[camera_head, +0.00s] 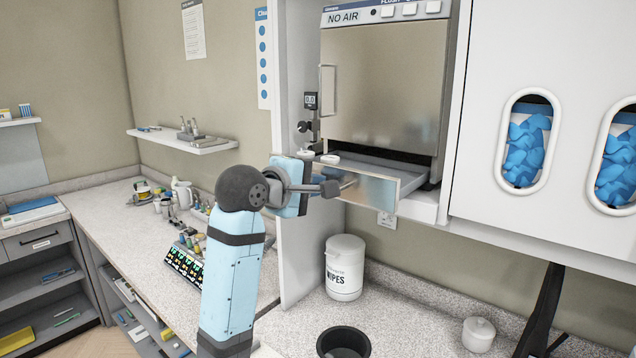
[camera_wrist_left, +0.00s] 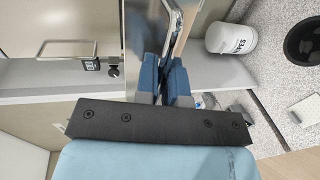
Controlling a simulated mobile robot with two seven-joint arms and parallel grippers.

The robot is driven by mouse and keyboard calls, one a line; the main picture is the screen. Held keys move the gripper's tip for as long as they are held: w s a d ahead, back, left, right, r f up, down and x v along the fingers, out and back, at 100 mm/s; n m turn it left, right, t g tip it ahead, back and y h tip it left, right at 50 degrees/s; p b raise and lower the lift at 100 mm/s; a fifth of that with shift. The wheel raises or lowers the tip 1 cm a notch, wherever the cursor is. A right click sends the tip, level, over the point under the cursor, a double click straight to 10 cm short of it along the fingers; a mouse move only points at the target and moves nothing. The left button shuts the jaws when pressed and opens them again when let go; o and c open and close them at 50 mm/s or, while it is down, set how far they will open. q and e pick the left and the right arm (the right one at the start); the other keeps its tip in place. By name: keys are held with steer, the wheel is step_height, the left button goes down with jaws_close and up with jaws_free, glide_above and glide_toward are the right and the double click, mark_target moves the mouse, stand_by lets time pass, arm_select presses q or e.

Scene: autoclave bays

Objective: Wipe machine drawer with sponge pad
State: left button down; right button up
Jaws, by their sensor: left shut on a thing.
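The machine (camera_head: 385,90) is a steel-fronted unit marked NO AIR in the head view. Its shallow drawer (camera_head: 374,190) sticks out below the machine door, with a shiny metal front. My left gripper (camera_head: 335,187) is at the left part of that front. In the left wrist view the blue fingers (camera_wrist_left: 165,80) are shut on a thin metal part at the drawer front (camera_wrist_left: 153,25); whether it is a handle or the panel edge is unclear. I cannot make out a sponge pad for certain. My right gripper is out of view.
A white wipes tub (camera_head: 345,268) stands on the speckled counter below, with a dark round bin (camera_head: 343,343) and a small lidded white jar (camera_head: 479,334). A white side panel (camera_head: 298,240) stands left of the tub. Counter between tub and jar is clear.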

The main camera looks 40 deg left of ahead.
arm_select(q)
steer(key=shift+s, duration=0.5)
steer(key=c, duration=1.2)
jaws_free()
steer(key=shift+w, duration=0.15)
steer(key=shift+c, duration=0.2)
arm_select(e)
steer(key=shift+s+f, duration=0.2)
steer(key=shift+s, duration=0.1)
